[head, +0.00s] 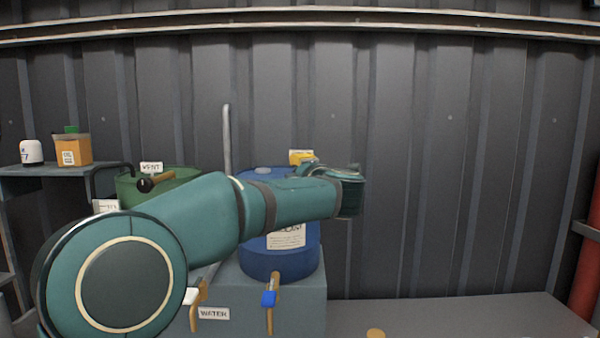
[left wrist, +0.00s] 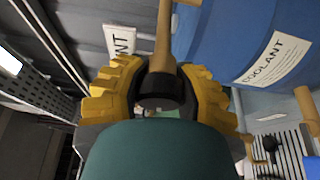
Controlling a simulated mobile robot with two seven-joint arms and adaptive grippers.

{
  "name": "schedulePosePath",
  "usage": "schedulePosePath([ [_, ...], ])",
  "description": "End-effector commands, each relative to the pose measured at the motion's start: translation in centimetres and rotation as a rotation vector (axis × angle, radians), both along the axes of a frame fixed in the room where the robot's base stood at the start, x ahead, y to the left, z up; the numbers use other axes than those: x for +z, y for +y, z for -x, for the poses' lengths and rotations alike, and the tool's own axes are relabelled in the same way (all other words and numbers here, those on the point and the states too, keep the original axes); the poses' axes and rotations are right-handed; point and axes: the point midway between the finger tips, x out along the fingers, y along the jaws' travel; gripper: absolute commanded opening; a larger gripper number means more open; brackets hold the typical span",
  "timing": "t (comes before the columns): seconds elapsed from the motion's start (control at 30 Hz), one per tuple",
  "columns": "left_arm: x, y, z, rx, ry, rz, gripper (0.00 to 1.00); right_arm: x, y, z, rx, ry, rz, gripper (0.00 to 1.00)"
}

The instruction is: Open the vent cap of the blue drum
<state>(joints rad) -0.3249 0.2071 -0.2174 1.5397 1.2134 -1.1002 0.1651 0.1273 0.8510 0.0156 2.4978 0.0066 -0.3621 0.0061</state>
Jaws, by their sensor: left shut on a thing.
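The blue drum (head: 277,263) stands upright on a grey stand, partly hidden behind my left arm. Its coolant label shows in the left wrist view (left wrist: 274,62). My left gripper (left wrist: 160,95) is shut on the black end (left wrist: 159,89) of a tan lever (left wrist: 165,38), beside the drum. A white sign (left wrist: 120,41) ending in "NT" is close to the lever. In the head view my left gripper's yellow part (head: 301,157) shows at the drum's top right; the lever and vent cap cannot be made out there. My right gripper is out of view.
A green drum (head: 185,178) with a vent sign (head: 151,168) and a black-knobbed lever (head: 146,185) stands left. Taps with white (head: 191,296) and blue (head: 268,299) handles stick out in front. A shelf (head: 40,170) is far left.

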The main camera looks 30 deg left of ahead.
Motion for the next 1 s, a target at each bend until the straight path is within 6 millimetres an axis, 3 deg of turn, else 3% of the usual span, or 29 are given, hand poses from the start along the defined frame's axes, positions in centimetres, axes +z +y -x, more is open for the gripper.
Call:
schedulePosePath([
  [0.43,-0.46,0.32,0.15,0.011,-0.145,0.244,0.0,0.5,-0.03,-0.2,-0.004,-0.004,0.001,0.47],
  [1.0,-0.81,0.25,0.11,0.012,-0.175,0.303,0.0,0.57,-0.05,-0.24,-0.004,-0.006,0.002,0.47],
])
